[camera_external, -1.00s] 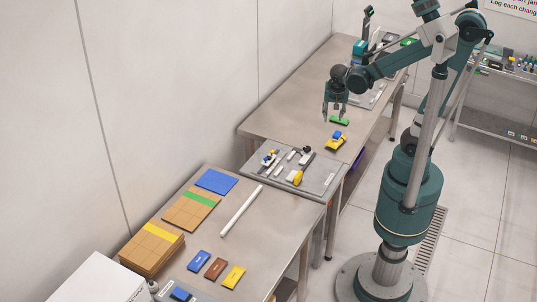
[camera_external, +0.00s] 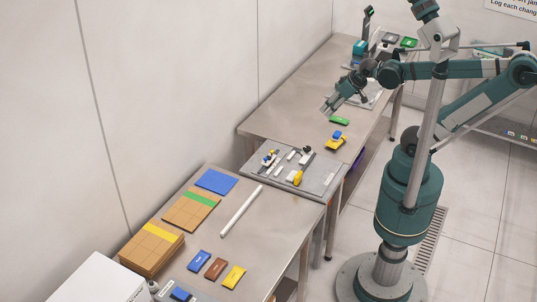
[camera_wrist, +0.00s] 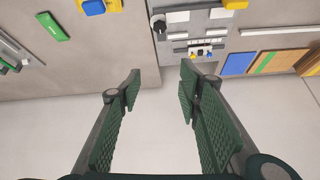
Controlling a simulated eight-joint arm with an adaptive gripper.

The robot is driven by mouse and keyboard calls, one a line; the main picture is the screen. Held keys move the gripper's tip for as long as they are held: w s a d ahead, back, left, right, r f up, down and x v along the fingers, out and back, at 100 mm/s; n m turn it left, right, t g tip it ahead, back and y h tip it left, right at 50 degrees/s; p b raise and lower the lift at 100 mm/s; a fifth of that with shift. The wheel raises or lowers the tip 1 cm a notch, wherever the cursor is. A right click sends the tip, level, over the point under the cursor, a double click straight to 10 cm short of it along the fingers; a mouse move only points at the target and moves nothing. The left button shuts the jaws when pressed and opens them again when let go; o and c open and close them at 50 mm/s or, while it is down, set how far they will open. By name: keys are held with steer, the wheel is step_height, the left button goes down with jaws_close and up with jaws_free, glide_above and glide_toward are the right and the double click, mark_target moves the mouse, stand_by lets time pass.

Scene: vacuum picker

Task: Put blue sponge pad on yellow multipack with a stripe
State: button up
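A flat blue square pad (camera_external: 216,181) lies on the near table beside cardboard packs; it also shows in the wrist view (camera_wrist: 238,64). A cardboard multipack with a yellow stripe (camera_external: 150,252) sits at that table's left edge. A small blue block (camera_external: 337,134) rests on a yellow piece (camera_external: 334,145) on the far table; the wrist view shows this blue block (camera_wrist: 94,7) too. I cannot tell for sure which blue item is the sponge pad. My gripper (camera_external: 328,107) is tilted above the far table. In the wrist view my gripper (camera_wrist: 160,85) is open and empty.
A green block (camera_external: 339,121) lies near my gripper. A cardboard pack with a green stripe (camera_external: 190,211) and a white rod (camera_external: 241,211) lie on the near table. A grey tray (camera_external: 325,188) with small parts stands between the tables. Small blue, brown and yellow packs lie in front.

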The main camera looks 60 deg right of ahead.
steer(key=shift+s+a+r+n+t, duration=0.25)
steer(key=shift+a+r+n+t, duration=0.15)
steer(key=shift+a+r+n, duration=0.3)
steer(key=shift+d, duration=0.1)
stand_by(0.9)
